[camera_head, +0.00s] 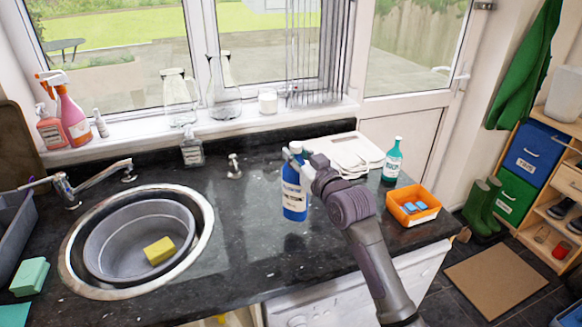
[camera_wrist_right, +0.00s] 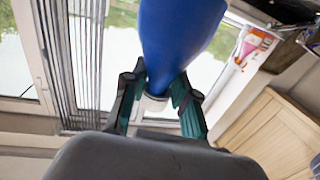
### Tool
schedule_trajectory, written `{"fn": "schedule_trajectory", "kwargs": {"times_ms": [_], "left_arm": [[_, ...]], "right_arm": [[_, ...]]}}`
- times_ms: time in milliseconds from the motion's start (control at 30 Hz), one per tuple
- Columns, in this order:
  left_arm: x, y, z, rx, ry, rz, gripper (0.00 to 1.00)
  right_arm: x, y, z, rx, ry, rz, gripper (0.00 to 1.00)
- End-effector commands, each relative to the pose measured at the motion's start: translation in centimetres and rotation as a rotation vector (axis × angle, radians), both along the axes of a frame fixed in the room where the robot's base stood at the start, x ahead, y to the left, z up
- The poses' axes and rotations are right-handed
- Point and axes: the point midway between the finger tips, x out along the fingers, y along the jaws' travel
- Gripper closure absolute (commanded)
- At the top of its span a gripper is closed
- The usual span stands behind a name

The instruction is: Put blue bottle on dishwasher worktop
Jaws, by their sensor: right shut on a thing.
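The blue bottle (camera_head: 294,198), with a white label, stands about upright at the middle of the dark granite worktop (camera_head: 255,262). My right gripper (camera_head: 298,160) is shut on its upper part near the neck. In the right wrist view the blue bottle (camera_wrist_right: 180,35) fills the space between the two fingers of my right gripper (camera_wrist_right: 156,88), its pale neck end towards the palm. The bottle's base is at or just above the worktop; I cannot tell if it touches. The white dishwasher front (camera_head: 318,308) shows below the worktop edge. My left gripper is out of view.
A round sink with a grey bowl (camera_head: 112,222) and yellow sponge (camera_head: 159,250) is at the left. A teal bottle (camera_head: 392,160), an orange tray (camera_head: 428,209) and a white drying board (camera_head: 350,140) are at the right. Clear worktop lies between sink and bottle.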

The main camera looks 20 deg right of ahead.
Motion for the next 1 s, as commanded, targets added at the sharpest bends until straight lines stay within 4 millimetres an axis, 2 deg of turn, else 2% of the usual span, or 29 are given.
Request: {"fn": "schedule_trajectory", "kwargs": {"times_ms": [100, 233, 533, 900, 933, 1000], "left_arm": [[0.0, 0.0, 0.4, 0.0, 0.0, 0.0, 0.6], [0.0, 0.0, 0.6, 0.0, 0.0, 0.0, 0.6], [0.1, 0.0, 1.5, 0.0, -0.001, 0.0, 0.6], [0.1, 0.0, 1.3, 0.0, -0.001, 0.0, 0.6], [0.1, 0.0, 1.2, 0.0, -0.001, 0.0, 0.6], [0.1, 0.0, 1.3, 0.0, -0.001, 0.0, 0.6]], "right_arm": [[0.9, 1.0, -0.4, 0.002, -0.005, 0.0, 1.0], [1.1, 1.4, -1.1, 0.0, -0.004, -0.001, 1.0], [1.1, 1.3, -4.6, 0.0, -0.005, -0.001, 1.0], [1.1, 1.3, -5.1, 0.0, -0.007, -0.001, 1.0], [1.1, 1.3, -5.4, -0.001, -0.001, -0.001, 0.71], [1.1, 1.3, -5.3, -0.001, -0.001, -0.001, 0.59]]}}
